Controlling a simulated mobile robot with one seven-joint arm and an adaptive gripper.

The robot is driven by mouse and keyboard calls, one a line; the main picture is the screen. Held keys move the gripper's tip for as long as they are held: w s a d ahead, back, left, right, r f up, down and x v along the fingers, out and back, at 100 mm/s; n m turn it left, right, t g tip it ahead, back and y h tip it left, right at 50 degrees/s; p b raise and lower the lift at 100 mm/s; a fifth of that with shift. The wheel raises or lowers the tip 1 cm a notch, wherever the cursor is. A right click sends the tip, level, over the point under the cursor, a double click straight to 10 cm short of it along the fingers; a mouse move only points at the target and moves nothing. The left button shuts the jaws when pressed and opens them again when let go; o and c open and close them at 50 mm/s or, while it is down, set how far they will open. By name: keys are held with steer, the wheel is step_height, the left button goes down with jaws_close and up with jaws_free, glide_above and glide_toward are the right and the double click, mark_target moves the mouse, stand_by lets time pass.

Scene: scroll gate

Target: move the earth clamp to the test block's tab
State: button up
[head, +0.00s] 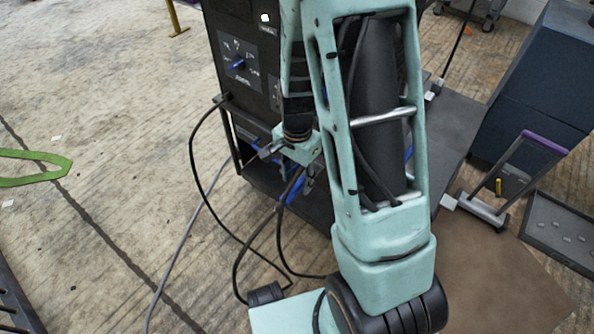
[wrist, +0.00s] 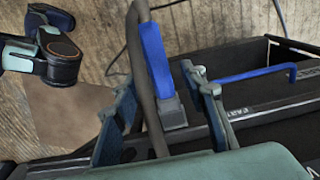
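The earth clamp, as far as I can tell, is the blue-handled piece with a grey foot (wrist: 155,62) in the wrist view. It stands at the black machine's lower rail, with a dark cable beside it. In the wrist view my gripper (wrist: 165,105) has its two fingers apart, one on each side of the blue handle and cable. I see gaps between fingers and handle. In the head view my gripper (head: 290,168) is low beside the machine, with a blue piece (head: 296,190) at its fingers, partly hidden. I cannot make out the test block's tab.
The black machine (head: 238,55) stands behind my arm. Black cables loop onto the floor, left of my base. A purple-handled metal frame (head: 543,143) and a dark tray (head: 560,228) are at right. A blue bar (wrist: 255,75) lies right of my fingers.

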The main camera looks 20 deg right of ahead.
mark_target(276, 208)
steer(key=shift+f, duration=0.7)
steer(key=shift+c, duration=0.6)
jaws_close()
steer(key=c, duration=0.5)
jaws_free()
jaws_close()
steer(key=shift+s+a, duration=0.25)
steer(key=shift+a, duration=0.15)
steer(key=shift+s+a+p, duration=0.25)
steer(key=shift+s+a, duration=0.5)
steer(key=shift+a, duration=0.3)
steer(key=shift+s+a+p, duration=0.25)
steer(key=shift+s+a, duration=0.55)
steer(key=shift+a, duration=0.2)
steer(key=shift+s+a+p, duration=0.25)
steer(key=shift+s+a, duration=0.5)
steer(key=shift+a, duration=0.3)
